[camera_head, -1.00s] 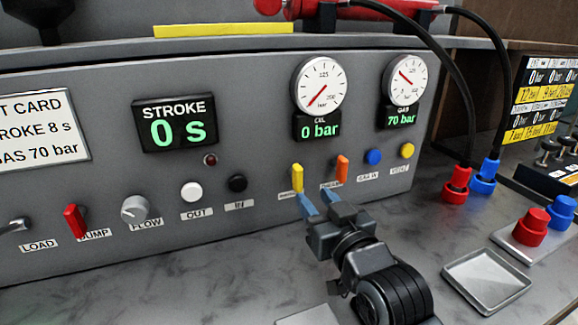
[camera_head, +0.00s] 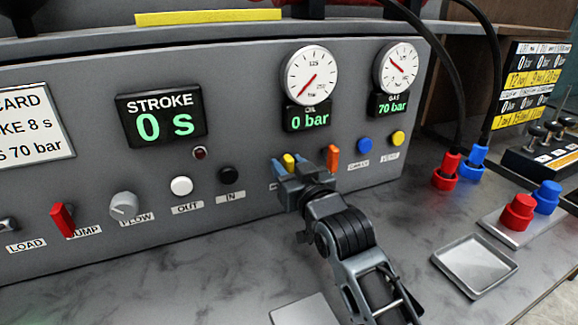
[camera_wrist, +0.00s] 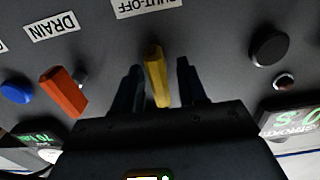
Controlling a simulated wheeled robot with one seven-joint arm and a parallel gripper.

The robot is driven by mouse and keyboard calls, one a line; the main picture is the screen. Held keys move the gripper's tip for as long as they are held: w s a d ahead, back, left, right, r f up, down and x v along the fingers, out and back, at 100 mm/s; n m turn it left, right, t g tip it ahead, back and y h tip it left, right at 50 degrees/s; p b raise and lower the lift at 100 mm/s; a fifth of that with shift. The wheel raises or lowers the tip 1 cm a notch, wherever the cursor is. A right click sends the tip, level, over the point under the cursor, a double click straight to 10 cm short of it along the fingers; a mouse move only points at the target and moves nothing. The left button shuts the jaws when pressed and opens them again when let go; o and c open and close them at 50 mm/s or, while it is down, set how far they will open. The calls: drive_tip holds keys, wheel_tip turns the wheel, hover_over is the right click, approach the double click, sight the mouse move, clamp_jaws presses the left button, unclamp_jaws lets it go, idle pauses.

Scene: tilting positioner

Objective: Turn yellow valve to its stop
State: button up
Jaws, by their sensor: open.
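The yellow valve (camera_head: 288,162) is a small lever handle on the grey panel, below the oil gauge; my gripper partly covers it in the head view. In the wrist view the yellow valve (camera_wrist: 156,75) stands between my two dark fingers, with a gap on each side. My gripper (camera_head: 289,170) is open around the handle and holds nothing. The wrist view also shows my gripper (camera_wrist: 158,82). A label reading SHUT-OFF (camera_wrist: 145,6) is by the yellow valve, upside down in that view.
An orange valve (camera_head: 333,158) labelled DRAIN is close to the right of my gripper. A black IN button (camera_head: 229,175) is to its left. Blue (camera_head: 365,145) and yellow (camera_head: 398,138) buttons sit farther right. The oil gauge (camera_head: 311,75) reads 0 bar. A metal tray (camera_head: 474,266) lies on the bench.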

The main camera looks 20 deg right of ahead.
clamp_jaws()
idle(0.5)
drive_tip(key=m, duration=0.4)
drive_tip(key=shift+d+m, duration=0.1)
drive_tip(key=shift+m, duration=0.2)
drive_tip(key=m, duration=0.4)
drive_tip(key=shift+d+m+p, duration=0.1)
drive_tip(key=shift+m+p, duration=0.2)
drive_tip(key=shift+p, duration=0.05)
drive_tip(key=m, duration=0.4)
drive_tip(key=shift+d+f+m, duration=0.1)
drive_tip(key=shift+f+m, duration=0.05)
drive_tip(key=shift+m, duration=0.15)
drive_tip(key=shift+f+m+p, duration=0.15)
drive_tip(key=shift+m+p, duration=0.15)
drive_tip(key=shift+m, duration=1.8)
